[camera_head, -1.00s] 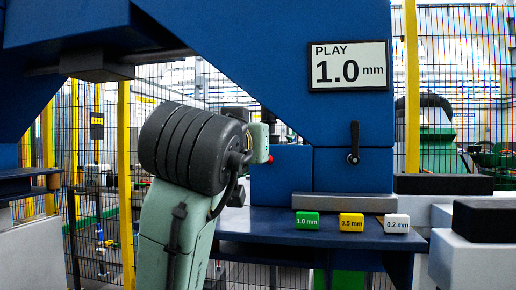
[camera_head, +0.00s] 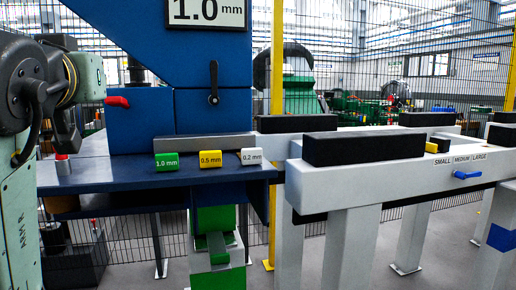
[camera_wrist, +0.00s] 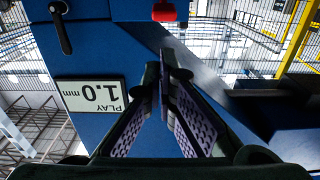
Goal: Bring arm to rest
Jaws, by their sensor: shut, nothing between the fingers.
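My gripper (camera_wrist: 164,78) shows in the wrist view with its fingertips together and nothing between them. Its patterned finger pads meet in front of the blue machine, apart from the sign as far as I can tell. My arm is folded at the left edge of the head view. The fingers cannot be made out there.
The blue machine (camera_head: 140,122) bears a "1.0 mm" sign (camera_head: 206,12) and a black lever (camera_head: 214,84). Green (camera_head: 167,161), yellow (camera_head: 210,159) and white (camera_head: 252,156) blocks stand on its shelf (camera_head: 120,177). A grey beam (camera_head: 360,185) stands right, with fencing behind.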

